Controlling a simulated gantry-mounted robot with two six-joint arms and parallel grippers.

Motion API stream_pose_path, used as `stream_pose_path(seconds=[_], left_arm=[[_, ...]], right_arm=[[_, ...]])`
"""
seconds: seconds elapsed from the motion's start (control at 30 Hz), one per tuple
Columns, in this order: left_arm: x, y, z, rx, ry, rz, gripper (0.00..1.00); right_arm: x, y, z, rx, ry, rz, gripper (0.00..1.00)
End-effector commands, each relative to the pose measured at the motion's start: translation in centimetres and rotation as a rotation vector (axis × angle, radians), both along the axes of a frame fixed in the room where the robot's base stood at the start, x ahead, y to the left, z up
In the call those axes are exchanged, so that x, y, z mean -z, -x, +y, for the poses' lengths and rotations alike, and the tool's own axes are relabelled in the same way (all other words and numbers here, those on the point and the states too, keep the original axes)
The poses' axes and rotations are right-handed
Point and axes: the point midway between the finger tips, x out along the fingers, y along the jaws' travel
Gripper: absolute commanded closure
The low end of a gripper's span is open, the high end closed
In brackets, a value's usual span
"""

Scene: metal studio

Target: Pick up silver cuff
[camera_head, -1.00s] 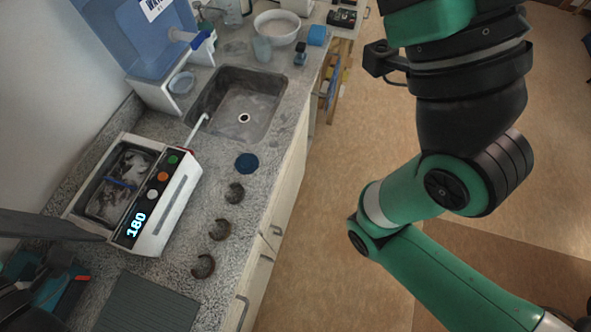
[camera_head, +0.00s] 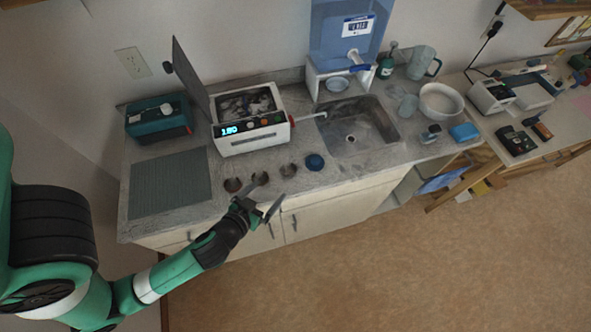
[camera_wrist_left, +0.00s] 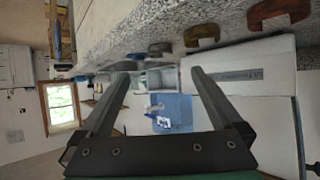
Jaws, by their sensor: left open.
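Three small C-shaped cuffs stand in a row near the counter's front edge. In the head view all look dark: a left cuff (camera_head: 232,185), a middle cuff (camera_head: 260,179) and a right cuff (camera_head: 289,170). In the left wrist view the nearest cuff (camera_wrist_left: 278,12) looks bronze, the middle one (camera_wrist_left: 201,35) olive-brown, and the farthest (camera_wrist_left: 160,48) greyer, the most silver-like. My left gripper (camera_head: 258,206) is open and empty at the counter's front edge, close to the cuffs; its spread fingers (camera_wrist_left: 160,78) show no cuff between them. My right gripper is out of view.
A blue round object (camera_head: 315,162) sits right of the cuffs, before the sink (camera_head: 357,138). Behind them stands a white bath (camera_head: 250,138) reading 180, its lid (camera_head: 190,82) raised. A ribbed grey mat (camera_head: 170,183) lies left. A blue water tank (camera_head: 345,35) stands behind.

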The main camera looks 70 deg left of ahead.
Motion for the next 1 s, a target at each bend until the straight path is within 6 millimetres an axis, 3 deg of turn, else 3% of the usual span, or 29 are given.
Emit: stream_pose_path(seconds=[0.3, 0.57, 0.8, 1.0], left_arm=[[2.4, -3.7, 2.9, -0.003, 0.0, -0.003, 0.0], [3.1, -4.7, 3.6, 0.0, 0.0, -0.002, 0.0], [4.7, -7.4, 5.8, -0.001, 0.0, -0.004, 0.0], [5.3, -8.2, 6.4, 0.001, 0.0, -0.003, 0.0]], right_arm=[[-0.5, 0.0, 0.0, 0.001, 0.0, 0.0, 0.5], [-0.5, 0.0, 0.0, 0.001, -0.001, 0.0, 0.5], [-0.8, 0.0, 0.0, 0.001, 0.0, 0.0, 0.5], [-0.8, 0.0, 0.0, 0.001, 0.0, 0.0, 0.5]])
